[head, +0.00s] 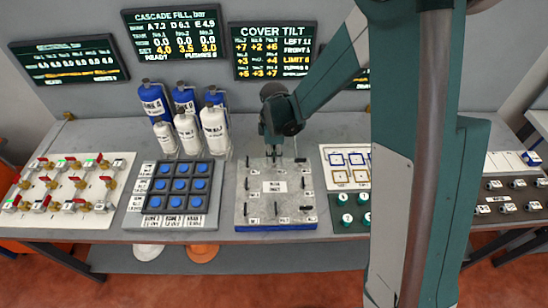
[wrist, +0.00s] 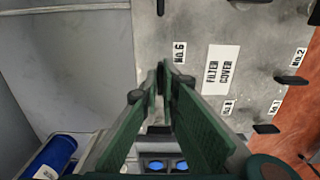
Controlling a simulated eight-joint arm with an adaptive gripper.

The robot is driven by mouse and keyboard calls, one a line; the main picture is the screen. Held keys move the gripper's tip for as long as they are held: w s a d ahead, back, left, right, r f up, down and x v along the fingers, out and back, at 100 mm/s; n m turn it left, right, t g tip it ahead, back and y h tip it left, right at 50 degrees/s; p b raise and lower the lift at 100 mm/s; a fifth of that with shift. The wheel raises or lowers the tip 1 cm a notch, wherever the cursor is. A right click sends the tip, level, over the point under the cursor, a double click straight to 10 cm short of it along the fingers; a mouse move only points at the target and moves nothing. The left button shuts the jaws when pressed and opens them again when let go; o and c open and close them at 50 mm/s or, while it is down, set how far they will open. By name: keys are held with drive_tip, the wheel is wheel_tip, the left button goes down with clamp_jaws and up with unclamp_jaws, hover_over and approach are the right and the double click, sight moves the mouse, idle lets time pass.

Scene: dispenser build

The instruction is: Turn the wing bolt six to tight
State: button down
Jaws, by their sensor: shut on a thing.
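The grey filter cover (head: 262,214) lies on the bench on a blue base, with several dark wing bolts and a white label. In the wrist view the cover (wrist: 215,115) fills the upper right. My gripper (head: 284,160) is at the cover's back edge, pointing down. In the wrist view my gripper (wrist: 165,72) has its green fingers converging beside the No.6 label (wrist: 180,52). It is shut on wing bolt six, which the fingertips mostly hide. Other wing bolts, such as one near No.2 (wrist: 291,80), stand free on the cover.
The COVER TILT screen (head: 273,51) hangs behind; its numbers are only partly legible. Blue and white bottles (head: 214,130) stand at the back left of the cover. A blue-button panel (head: 172,185) is left of it, a panel with green knobs (head: 346,219) right.

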drive_tip(key=shift+m, duration=0.3)
drive_tip(key=m+b, duration=0.3)
drive_tip(key=shift+f, duration=0.15)
drive_tip(key=m+b, duration=0.2)
drive_tip(key=m, duration=0.2)
drive_tip(key=shift+m+b, duration=0.3)
drive_tip(key=shift+m, duration=0.1)
drive_tip(key=m+b, duration=0.2)
drive_tip(key=m, duration=0.2)
drive_tip(key=m+b, duration=0.1)
drive_tip(key=m, duration=0.4)
drive_tip(key=c, duration=2.6)
unclamp_jaws()
